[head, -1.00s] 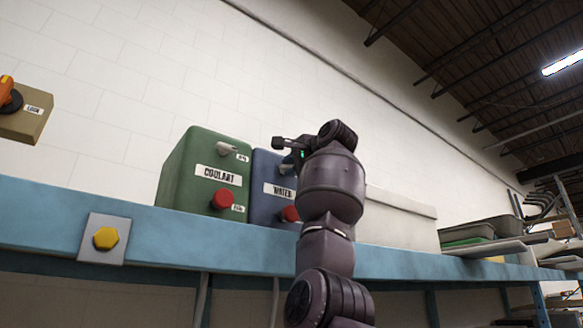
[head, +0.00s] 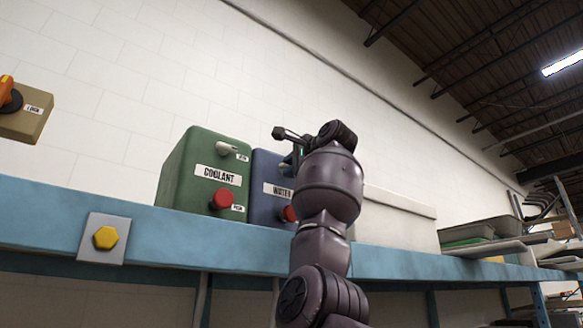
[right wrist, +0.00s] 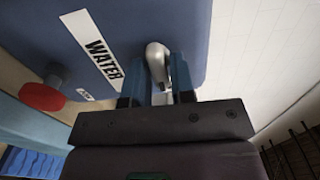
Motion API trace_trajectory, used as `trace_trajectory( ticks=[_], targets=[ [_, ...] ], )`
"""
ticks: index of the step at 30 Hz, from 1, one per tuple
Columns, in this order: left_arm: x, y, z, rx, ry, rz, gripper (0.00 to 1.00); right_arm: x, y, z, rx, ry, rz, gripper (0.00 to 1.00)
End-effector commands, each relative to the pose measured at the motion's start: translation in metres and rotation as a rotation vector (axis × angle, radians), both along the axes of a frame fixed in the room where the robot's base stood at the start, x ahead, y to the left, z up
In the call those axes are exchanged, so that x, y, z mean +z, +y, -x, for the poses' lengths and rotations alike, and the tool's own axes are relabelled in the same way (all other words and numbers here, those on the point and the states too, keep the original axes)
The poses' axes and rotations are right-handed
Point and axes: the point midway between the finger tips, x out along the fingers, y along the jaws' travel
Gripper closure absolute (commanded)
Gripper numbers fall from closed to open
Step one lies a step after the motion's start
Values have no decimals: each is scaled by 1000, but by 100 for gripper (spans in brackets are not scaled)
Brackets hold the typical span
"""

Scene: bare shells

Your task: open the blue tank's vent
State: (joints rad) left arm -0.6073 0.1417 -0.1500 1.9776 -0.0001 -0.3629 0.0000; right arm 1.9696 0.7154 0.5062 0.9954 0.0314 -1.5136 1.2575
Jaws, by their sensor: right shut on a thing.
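The blue tank (head: 267,200), labelled WATER, stands on the light blue shelf, partly hidden behind my right arm. It also fills the upper left of the right wrist view (right wrist: 170,20). Its silver vent lever (right wrist: 157,52) sits between the two blue fingers of my right gripper (right wrist: 160,80), which is shut on it. In the head view the right gripper (head: 289,160) is at the tank's upper front, mostly hidden by my own wrist, and the lever cannot be made out there. A red knob (head: 289,213) is low on the tank. My left gripper is not in view.
A green COOLANT tank (head: 187,165) with its own lever (head: 227,148) and red knob (head: 222,198) stands close on the left. A pale box (head: 398,220) is to the right. A yellow button (head: 105,238) is on the shelf's front edge (head: 180,240).

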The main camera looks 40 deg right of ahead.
Motion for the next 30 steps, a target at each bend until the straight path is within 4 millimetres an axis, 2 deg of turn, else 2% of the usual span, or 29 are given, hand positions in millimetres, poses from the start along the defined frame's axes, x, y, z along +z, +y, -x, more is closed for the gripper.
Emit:
trace_trajectory(
  ticks=[1,2,4,5,13,17,30],
  targets=[
    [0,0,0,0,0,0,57,0,0,0,0,-1,0,100],
    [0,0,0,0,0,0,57,0,0,0,0,-1,0,72],
    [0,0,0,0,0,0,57,0,0,0,0,-1,0,62],
    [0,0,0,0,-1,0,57,0,0,0,0,-1,0,60],
    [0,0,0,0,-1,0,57,0,0,1,0,-1,1,60],
    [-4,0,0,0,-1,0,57,0,1,9,0,-3,1,60],
    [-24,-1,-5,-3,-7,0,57,-2,9,82,1,-3,1,60]
  ],
)
